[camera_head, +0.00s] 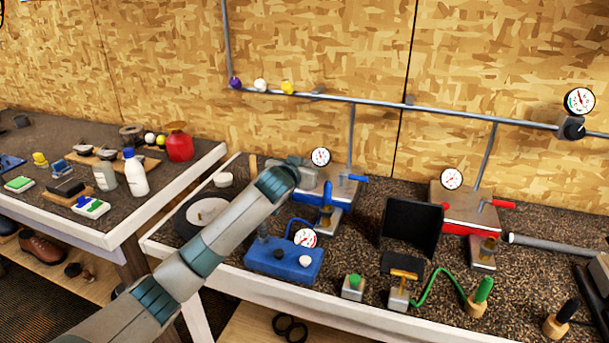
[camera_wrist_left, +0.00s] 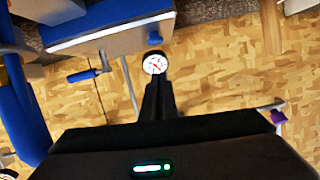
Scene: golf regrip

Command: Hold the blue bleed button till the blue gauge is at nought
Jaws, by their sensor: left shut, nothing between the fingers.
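The blue station (camera_head: 343,194) stands on the bench, with a blue lever and a blue clamp. A round white gauge (camera_head: 320,157) is behind it. A gauge also shows in the left wrist view (camera_wrist_left: 154,64), just past my fingertips; its needle is red, but the reading is too small to tell. My left gripper (camera_wrist_left: 156,90) is shut and empty; in the head view its hand (camera_head: 290,165) is at the left side of the blue station. My right gripper is not in view.
A blue box (camera_head: 284,260) with a gauge and knobs sits in front. A red station (camera_head: 468,205) and a black panel (camera_head: 410,228) stand to the right. A pipe (camera_head: 400,103) crosses the wall. A side table with bottles (camera_head: 134,175) is at left.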

